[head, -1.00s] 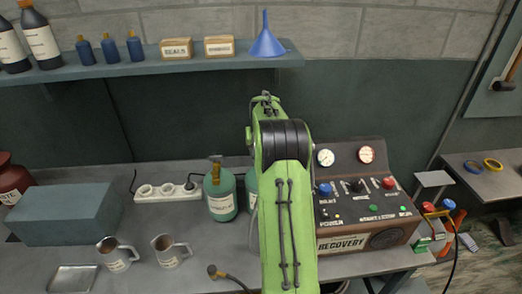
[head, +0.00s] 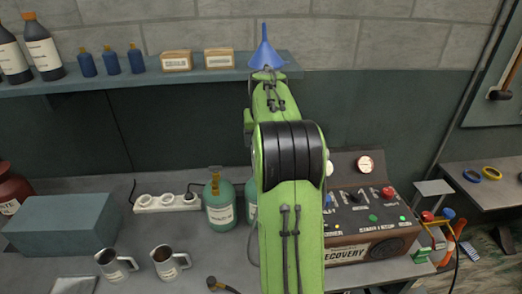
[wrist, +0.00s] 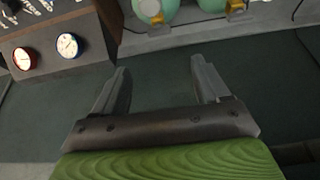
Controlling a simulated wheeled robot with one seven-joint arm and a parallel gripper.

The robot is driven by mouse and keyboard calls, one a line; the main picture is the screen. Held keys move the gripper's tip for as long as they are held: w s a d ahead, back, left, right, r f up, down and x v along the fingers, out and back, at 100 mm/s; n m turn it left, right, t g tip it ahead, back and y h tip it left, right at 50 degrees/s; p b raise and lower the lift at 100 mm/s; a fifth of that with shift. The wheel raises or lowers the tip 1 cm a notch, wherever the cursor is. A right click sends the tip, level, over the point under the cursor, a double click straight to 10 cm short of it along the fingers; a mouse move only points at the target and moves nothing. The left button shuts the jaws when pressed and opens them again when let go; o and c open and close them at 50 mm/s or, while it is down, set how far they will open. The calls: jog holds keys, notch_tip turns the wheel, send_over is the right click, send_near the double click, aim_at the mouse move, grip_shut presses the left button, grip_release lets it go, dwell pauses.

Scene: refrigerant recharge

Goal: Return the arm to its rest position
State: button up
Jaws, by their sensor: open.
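My green arm (head: 290,225) rises in the middle of the head view, in front of the bench and the recovery machine. My gripper is hidden behind the arm in the head view. In the wrist view my gripper (wrist: 160,90) is open, its two grey fingers apart with nothing between them. The recovery machine (wrist: 50,60) with its gauges shows at the upper left of the wrist view, and green cylinders (wrist: 155,10) show at the top, both apart from the fingers.
The recovery machine (head: 345,253) stands right of my arm, partly covered by it. A green cylinder (head: 219,208) and a power strip (head: 167,203) stand to the left. Two metal mugs (head: 168,262) sit at the front left. A shelf (head: 150,80) with bottles and a blue funnel (head: 265,50) runs behind.

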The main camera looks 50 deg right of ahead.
jog(key=shift+v, duration=1.3)
